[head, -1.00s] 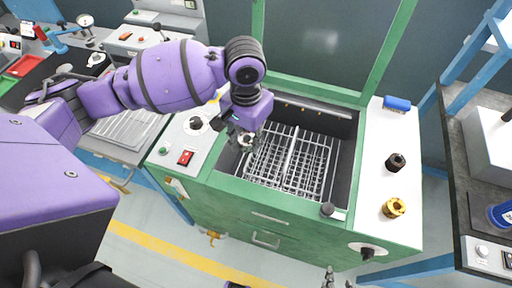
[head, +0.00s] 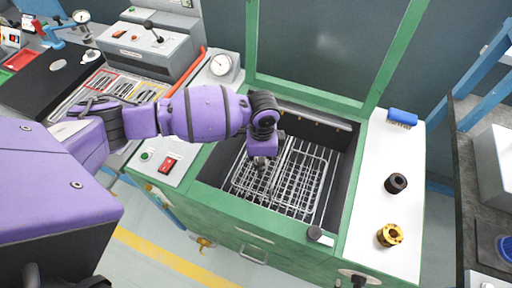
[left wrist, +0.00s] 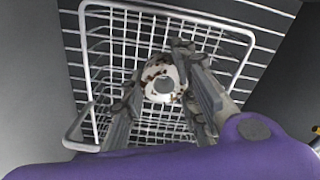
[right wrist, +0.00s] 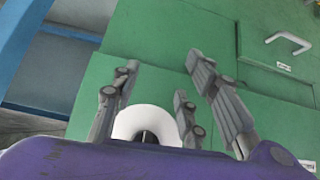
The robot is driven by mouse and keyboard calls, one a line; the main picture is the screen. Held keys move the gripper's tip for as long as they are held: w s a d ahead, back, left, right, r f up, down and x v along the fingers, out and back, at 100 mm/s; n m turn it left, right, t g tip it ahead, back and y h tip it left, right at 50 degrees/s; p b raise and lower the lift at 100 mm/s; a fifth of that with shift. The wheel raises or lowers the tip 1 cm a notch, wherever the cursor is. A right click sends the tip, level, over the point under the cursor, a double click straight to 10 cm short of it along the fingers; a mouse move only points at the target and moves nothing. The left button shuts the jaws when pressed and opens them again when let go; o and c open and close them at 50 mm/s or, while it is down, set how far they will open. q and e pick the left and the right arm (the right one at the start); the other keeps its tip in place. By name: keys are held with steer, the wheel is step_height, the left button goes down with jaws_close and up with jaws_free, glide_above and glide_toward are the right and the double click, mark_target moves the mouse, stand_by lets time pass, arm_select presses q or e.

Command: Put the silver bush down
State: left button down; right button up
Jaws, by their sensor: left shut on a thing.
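The silver bush (left wrist: 160,86) is a pale ring with brown stains and a dark centre hole, seen in the left wrist view. My left gripper (left wrist: 165,68) is shut on it. In the head view this gripper (head: 262,162) points down over the left part of the wire basket (head: 300,188) in the green-framed washer tank. The basket mesh shows below the bush; I cannot tell how large the gap is. The bush is mostly hidden in the head view. My right gripper (right wrist: 157,80) is open and empty, in front of the green cabinet.
A black bush (head: 396,183) and a brass bush (head: 390,235) stand on the white right-hand top, with a blue object (head: 402,117) behind them. The green tank rim (head: 215,205) surrounds the basket. A gauge (head: 221,66) and red switch (head: 167,164) are left of the tank.

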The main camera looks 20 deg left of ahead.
arm_select(q)
steer(key=shift+d+f, duration=0.1)
steer(key=shift+f, duration=2.8)
steer(key=c, duration=1.4)
jaws_free()
steer(key=shift+o, duration=0.2)
step_height(320, 180, up, 12)
steer(key=shift+r+p, duration=0.15)
steer(key=shift+p, duration=0.3)
